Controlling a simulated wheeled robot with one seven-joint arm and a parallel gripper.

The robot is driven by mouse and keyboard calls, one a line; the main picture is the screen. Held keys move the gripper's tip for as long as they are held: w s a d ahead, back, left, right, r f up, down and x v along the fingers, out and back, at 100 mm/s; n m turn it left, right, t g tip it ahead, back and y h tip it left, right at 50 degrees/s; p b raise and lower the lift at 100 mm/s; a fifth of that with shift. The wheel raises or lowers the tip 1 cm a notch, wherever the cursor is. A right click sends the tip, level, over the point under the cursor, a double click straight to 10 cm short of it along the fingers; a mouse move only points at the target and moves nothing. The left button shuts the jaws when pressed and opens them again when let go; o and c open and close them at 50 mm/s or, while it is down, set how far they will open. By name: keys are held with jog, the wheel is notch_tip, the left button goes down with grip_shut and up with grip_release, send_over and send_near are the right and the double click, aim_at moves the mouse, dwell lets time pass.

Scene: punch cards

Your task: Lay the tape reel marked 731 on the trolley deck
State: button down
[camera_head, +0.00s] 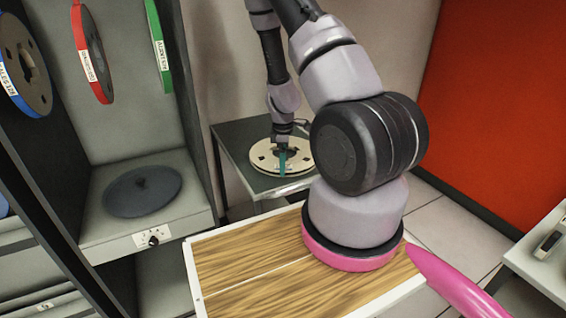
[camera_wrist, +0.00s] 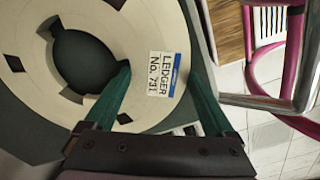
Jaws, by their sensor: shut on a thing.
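The cream tape reel (camera_head: 262,157) is at the grey-topped stand with a metal edge (camera_head: 240,133), which may be the trolley deck. In the wrist view the reel (camera_wrist: 120,28) fills the upper left, its label reading LEDGER No. 731. My gripper (camera_head: 284,160) is over the reel's near right side. In the wrist view my gripper (camera_wrist: 158,78) has one green finger at the hub opening and the other outside the rim, shut across the reel's ring. The reel looks flat. I cannot tell whether it rests on the grey top or hangs slightly above.
A dark rack at left holds upright reels with blue (camera_head: 26,68), red (camera_head: 92,52) and green (camera_head: 158,45) rims. A dark disc (camera_head: 142,191) lies on its grey ledge. A pale table (camera_head: 548,262) stands at right. Tiled floor (camera_head: 455,225) is clear between.

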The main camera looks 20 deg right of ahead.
jog(key=shift+f, duration=0.4)
dwell(0.5)
grip_release()
notch_tip(320, 180, up, 9)
dwell(1.0)
